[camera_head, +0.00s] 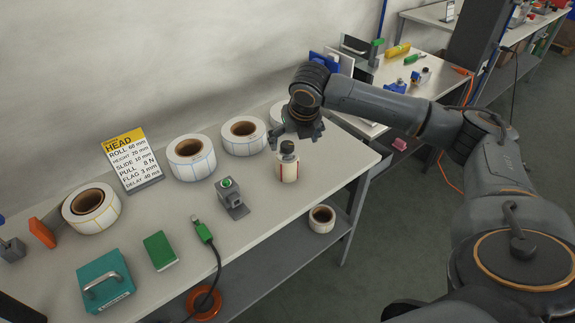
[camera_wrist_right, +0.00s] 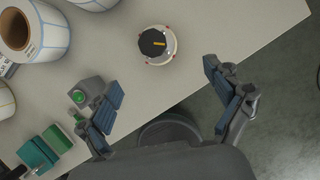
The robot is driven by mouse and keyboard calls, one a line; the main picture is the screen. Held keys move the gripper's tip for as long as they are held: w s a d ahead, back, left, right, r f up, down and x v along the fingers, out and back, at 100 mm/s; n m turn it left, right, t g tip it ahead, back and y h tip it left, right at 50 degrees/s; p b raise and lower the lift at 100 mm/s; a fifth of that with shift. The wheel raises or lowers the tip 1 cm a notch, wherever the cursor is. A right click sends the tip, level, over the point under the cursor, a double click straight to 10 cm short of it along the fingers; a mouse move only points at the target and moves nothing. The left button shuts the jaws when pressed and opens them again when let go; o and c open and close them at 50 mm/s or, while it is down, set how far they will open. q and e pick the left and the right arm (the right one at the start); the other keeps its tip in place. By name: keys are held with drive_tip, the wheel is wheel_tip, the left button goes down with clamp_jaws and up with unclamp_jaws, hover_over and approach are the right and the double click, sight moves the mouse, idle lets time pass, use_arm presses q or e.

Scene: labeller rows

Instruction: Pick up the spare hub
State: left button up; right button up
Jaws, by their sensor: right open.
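No label marks the spare hub. The likeliest candidate is a small pale cylinder (camera_head: 288,172) with orange-red marks and a dark top, standing upright near the right end of the bench. In the right wrist view its round black top (camera_wrist_right: 152,42) has a yellow mark. My right gripper (camera_head: 298,138) is just above and behind it in the head view, apart from it. In the wrist view the fingers (camera_wrist_right: 161,80) are spread wide, with nothing between them; the cylinder is beyond their tips. My left gripper is not in view.
Label rolls (camera_head: 192,158) line the back of the bench beside a sign (camera_head: 131,162). A grey block with a green button (camera_head: 232,197) stands left of the cylinder. A green book-like block (camera_head: 160,251) and teal box (camera_head: 105,281) are further left. A small roll (camera_head: 321,219) sits on the lower shelf.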

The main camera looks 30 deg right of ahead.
sight(290, 153)
drive_tip(key=x, duration=0.7)
drive_tip(key=shift+w+f, duration=0.15)
drive_tip(key=shift+f, duration=0.1)
drive_tip(key=shift+p+x, duration=0.4)
drive_tip(key=shift+x, duration=2.55)
drive_tip(key=shift+a, duration=0.15)
drive_tip(key=c, duration=1.5)
drive_tip(key=shift+r, duration=0.1)
